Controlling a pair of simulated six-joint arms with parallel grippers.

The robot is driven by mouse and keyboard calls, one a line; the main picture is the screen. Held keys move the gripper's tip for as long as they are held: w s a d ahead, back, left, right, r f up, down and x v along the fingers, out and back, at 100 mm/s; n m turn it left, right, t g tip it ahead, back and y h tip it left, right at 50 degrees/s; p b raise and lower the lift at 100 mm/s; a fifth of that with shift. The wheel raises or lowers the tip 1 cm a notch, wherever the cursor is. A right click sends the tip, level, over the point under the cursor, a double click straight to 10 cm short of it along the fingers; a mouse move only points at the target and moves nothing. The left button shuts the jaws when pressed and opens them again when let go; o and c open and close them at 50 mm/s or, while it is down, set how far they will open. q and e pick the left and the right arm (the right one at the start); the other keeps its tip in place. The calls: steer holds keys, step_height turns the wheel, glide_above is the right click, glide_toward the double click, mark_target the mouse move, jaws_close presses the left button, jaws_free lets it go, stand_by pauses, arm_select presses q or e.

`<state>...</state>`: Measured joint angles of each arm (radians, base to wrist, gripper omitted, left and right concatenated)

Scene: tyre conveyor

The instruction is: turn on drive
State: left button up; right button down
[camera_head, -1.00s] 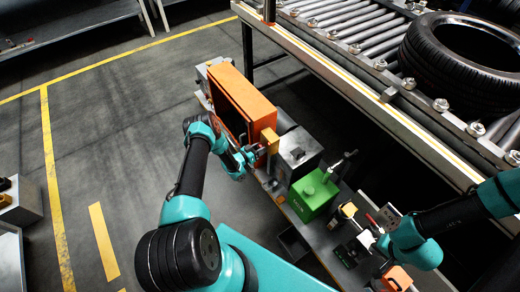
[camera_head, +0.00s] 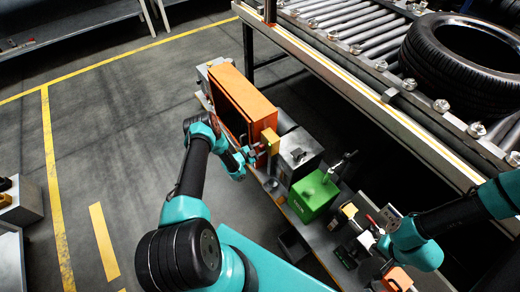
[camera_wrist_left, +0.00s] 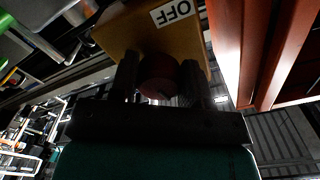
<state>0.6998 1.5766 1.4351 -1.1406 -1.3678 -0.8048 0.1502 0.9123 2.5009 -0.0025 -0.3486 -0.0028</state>
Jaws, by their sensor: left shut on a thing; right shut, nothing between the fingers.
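The drive switch is a yellow box (camera_head: 271,140) beside the orange cabinet (camera_head: 244,106). In the left wrist view the yellow box (camera_wrist_left: 150,35) carries a white OFF label (camera_wrist_left: 174,12), seen upside down, and a dark red knob (camera_wrist_left: 160,76). My left gripper (camera_head: 257,153) is at the box's front; in the left wrist view its two fingers (camera_wrist_left: 161,82) are on either side of the knob, shut on it. My right gripper (camera_head: 372,234) is shut and empty at the lower right, near the small items on the bench; its fingertips are small and hard to make out.
A green box (camera_head: 312,195) and a grey metal box (camera_head: 298,154) stand on the bench right of the switch. A roller conveyor (camera_head: 345,25) with a black tyre (camera_head: 462,60) lies behind.

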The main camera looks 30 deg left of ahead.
arm_select(q)
steer(key=shift+m, duration=1.1)
steer(key=o, duration=0.9)
steer(key=shift+o, duration=0.2)
steer(key=shift+a, duration=0.1)
steer(key=v, duration=1.7)
steer(key=shift+s, duration=0.2)
steer(key=shift+a, duration=0.15)
